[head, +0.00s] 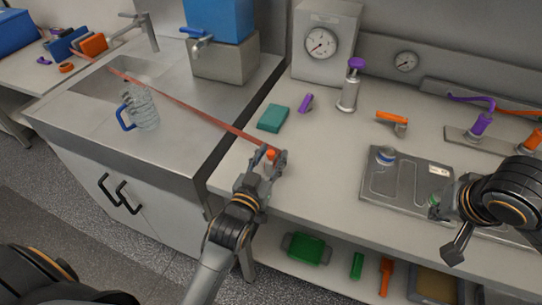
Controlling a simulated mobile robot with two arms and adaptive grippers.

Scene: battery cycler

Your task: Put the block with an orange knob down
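The block's orange knob (271,154) shows at the front left of the bench, between the fingers of my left gripper (270,162). The fingers close around the block just below the knob. The block's body is mostly hidden by the fingers, and I cannot tell whether it touches the bench top (325,165). My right gripper (438,208) is over the front of the grey metal plate (405,185); its fingers are partly hidden by the wrist, so its opening is unclear.
A teal block (273,118) and a purple piece (306,103) lie behind my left gripper. A red strip (195,116) stretches from the sink toward it. A valve with a purple knob (350,88) stands behind. Bench between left gripper and plate is clear.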

